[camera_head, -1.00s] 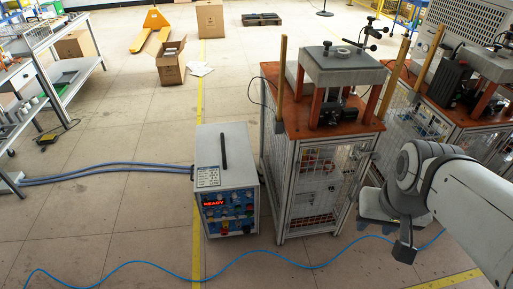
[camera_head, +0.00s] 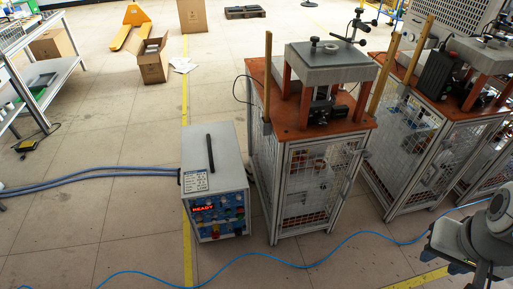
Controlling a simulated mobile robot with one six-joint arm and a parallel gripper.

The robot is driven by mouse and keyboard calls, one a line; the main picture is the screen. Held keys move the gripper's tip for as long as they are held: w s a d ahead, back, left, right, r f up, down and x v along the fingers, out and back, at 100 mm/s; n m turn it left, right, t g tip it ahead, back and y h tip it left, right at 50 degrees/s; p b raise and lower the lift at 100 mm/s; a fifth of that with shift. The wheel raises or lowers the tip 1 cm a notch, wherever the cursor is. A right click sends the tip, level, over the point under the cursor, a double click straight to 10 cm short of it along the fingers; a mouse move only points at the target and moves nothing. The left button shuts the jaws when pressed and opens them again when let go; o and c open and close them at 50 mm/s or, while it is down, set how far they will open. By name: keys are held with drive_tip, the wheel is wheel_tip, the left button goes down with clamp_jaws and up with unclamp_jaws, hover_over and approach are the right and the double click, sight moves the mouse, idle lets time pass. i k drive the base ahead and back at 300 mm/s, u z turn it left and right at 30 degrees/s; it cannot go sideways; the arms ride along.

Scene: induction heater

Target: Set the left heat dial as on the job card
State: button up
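The induction heater (camera_head: 214,160) is a grey box on the floor with a black handle on top. Its blue front panel (camera_head: 218,222) faces me, with a red lit READY display (camera_head: 203,209) and several small coloured knobs and buttons. The left heat dial is too small to tell apart. A white printed card or label (camera_head: 195,181) is on the upper front left; its text is unreadable. My gripper (camera_head: 466,268) is at the lower right, far from the heater. Its fingers are dark and partly cut by the frame, so its opening is unclear.
A caged workstation (camera_head: 312,185) with an orange top stands just right of the heater, and another (camera_head: 415,150) beyond it. A blue hose (camera_head: 262,254) crosses the floor in front. Grey-blue cables (camera_head: 95,174) leave the heater leftward.

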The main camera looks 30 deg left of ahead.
sight(199, 217)
drive_tip(key=z, duration=0.15)
drive_tip(key=k, duration=1.35)
drive_tip(key=u, duration=1.55)
drive_tip(key=i, duration=1)
drive_tip(key=u, duration=0.05)
